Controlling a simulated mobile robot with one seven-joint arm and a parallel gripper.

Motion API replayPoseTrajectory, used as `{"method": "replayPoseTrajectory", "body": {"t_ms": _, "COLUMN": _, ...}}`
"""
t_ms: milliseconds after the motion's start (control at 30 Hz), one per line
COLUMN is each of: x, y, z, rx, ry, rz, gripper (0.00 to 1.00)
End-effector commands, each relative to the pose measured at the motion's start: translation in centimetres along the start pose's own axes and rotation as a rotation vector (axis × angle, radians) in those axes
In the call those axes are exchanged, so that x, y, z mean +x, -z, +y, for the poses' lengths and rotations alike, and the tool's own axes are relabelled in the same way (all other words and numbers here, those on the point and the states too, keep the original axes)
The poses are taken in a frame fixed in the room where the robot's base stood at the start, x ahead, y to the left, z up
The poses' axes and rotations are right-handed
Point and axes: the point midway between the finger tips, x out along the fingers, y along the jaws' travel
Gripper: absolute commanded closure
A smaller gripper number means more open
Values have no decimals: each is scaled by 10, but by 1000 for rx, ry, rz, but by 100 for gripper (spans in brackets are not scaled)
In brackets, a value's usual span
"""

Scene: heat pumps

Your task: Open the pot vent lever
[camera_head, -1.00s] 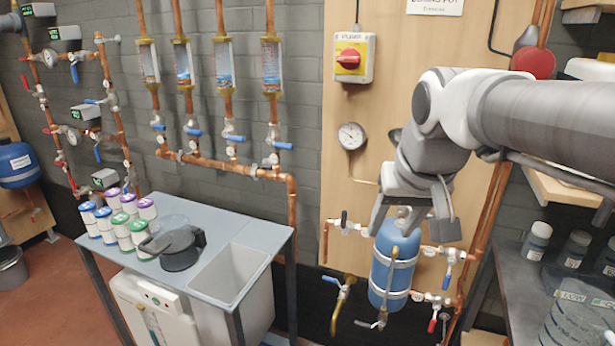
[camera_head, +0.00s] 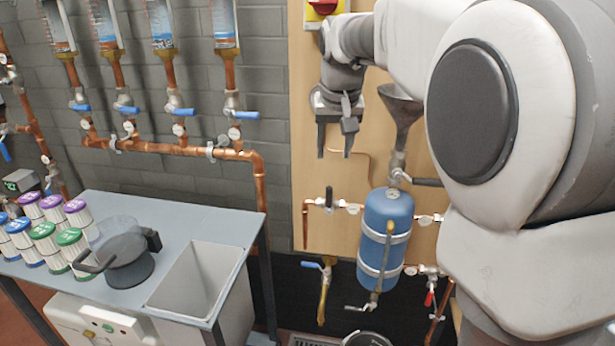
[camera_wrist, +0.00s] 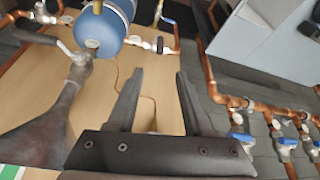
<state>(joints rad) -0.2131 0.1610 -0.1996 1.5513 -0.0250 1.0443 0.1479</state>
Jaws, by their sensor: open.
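The blue dosing pot (camera_head: 388,215) hangs upright on the wooden board, with a grey funnel (camera_head: 402,112) above it. A grey lever (camera_head: 426,182) sticks out right at the funnel's base; the wrist view also shows it (camera_wrist: 35,37). A dark-handled valve lever (camera_head: 328,197) stands upright left of the pot. A blue lever (camera_head: 312,265) is lower left and another lever (camera_head: 356,308) is under the pot. Which one is the vent lever I cannot tell. My gripper (camera_head: 334,152) is open and empty, pointing down above the dark-handled lever, apart from it; the wrist view shows both fingers (camera_wrist: 160,76).
A grey bench (camera_head: 205,222) with filter canisters (camera_head: 45,235), a dark lidded jug (camera_head: 128,262) and a sink (camera_head: 200,280) stands left. Copper pipes (camera_head: 260,185) run along the wall. A red-handled valve (camera_head: 428,298) is right of the pot. My arm hides the right side.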

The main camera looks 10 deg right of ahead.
Motion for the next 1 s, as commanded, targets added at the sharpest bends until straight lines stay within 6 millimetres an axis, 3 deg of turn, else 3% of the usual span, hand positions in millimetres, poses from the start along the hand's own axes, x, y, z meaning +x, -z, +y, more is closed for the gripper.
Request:
{"method": "replayPoseTrajectory", "body": {"t_ms": 167, "x": 16, "y": 0, "z": 0, "rx": 1, "ry": -1, "rz": -1, "gripper": 49}}
{"method": "replayPoseTrajectory", "body": {"t_ms": 800, "x": 148, "y": -1, "z": 0, "rx": 1, "ry": -1, "rz": -2, "gripper": 49}}
{"method": "replayPoseTrajectory", "body": {"t_ms": 1000, "x": 169, "y": 0, "z": 0, "rx": 0, "ry": -1, "rz": 0, "gripper": 49}}
